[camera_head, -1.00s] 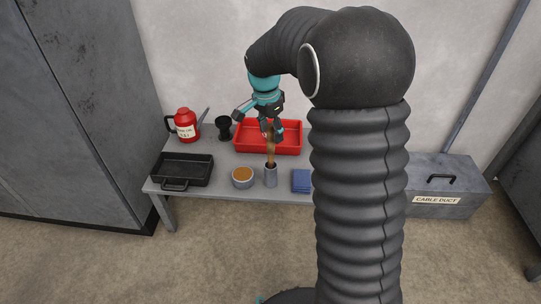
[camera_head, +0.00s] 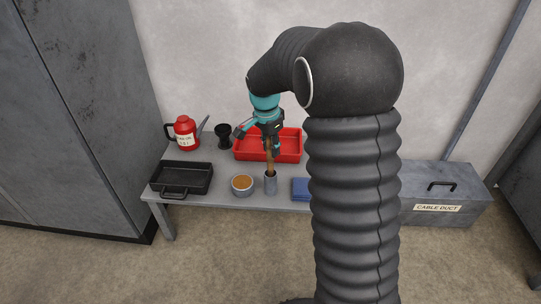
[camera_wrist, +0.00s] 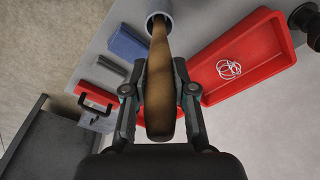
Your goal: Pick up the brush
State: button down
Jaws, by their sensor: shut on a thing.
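The brush shows as a brown wooden handle (camera_head: 269,160) standing upright in a grey cup (camera_head: 270,185) at the table's front edge. Its lower end is hidden inside the cup. My gripper (camera_head: 269,145) is shut on the upper part of the handle, above the cup. In the wrist view the handle (camera_wrist: 162,65) lies between the two fingers, and its far end goes into the cup mouth (camera_wrist: 160,8).
A red tray (camera_head: 296,153) stands just behind the cup. A bowl of brown stuff (camera_head: 242,186), a black pan (camera_head: 180,176), a red jug (camera_head: 185,134) and a black cup (camera_head: 224,135) are to the left. A blue cloth (camera_head: 300,189) lies just right.

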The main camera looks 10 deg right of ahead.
jog(key=shift+r, duration=0.15)
notch_tip(320, 180, up, 18)
jog(key=p, duration=0.2)
jog(key=shift+p, duration=0.4)
dwell(2.1)
